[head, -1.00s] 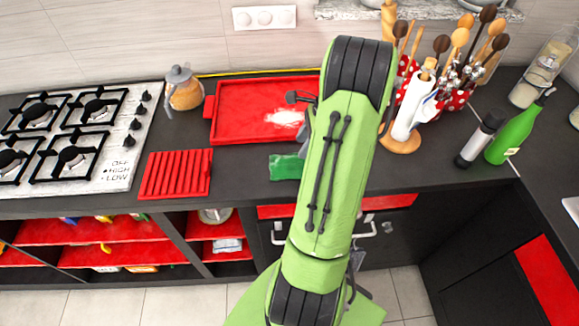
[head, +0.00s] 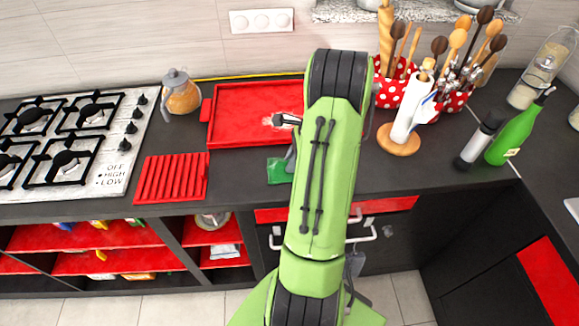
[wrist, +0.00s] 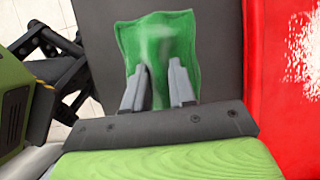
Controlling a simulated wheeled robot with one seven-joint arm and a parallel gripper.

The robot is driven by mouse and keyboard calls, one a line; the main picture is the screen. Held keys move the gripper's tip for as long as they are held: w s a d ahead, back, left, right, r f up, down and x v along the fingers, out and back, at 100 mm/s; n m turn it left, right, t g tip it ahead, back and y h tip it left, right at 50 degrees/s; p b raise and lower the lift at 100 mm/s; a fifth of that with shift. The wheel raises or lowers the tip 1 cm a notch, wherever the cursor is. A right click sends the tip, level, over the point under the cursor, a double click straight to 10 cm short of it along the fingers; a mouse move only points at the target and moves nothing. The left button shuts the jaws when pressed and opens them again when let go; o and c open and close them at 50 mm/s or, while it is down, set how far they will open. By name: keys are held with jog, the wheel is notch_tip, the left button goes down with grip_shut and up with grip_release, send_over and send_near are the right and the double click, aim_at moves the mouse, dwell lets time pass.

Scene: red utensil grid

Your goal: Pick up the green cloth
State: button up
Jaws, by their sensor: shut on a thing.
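The green cloth (wrist: 158,40) lies on the dark counter in the wrist view, with a raised fold running between my gripper's fingers. My gripper (wrist: 160,82) is shut on that fold, its two grey fingers on either side of it. In the head view the cloth (head: 279,171) shows as a small green patch in front of the red tray, partly hidden by my green arm. The arm also hides most of the gripper there.
The red tray (head: 225,130) lies just behind the cloth. The red utensil grid (head: 172,178) is to the left, beside the stove (head: 120,165). A paper towel holder (head: 398,147) and a green bottle (head: 510,140) stand to the right.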

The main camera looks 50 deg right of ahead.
jog(key=shift+r, duration=0.1)
grip_shut()
notch_tip(320, 180, up, 10)
jog(key=p, duration=0.2)
jog(key=shift+p, duration=0.4)
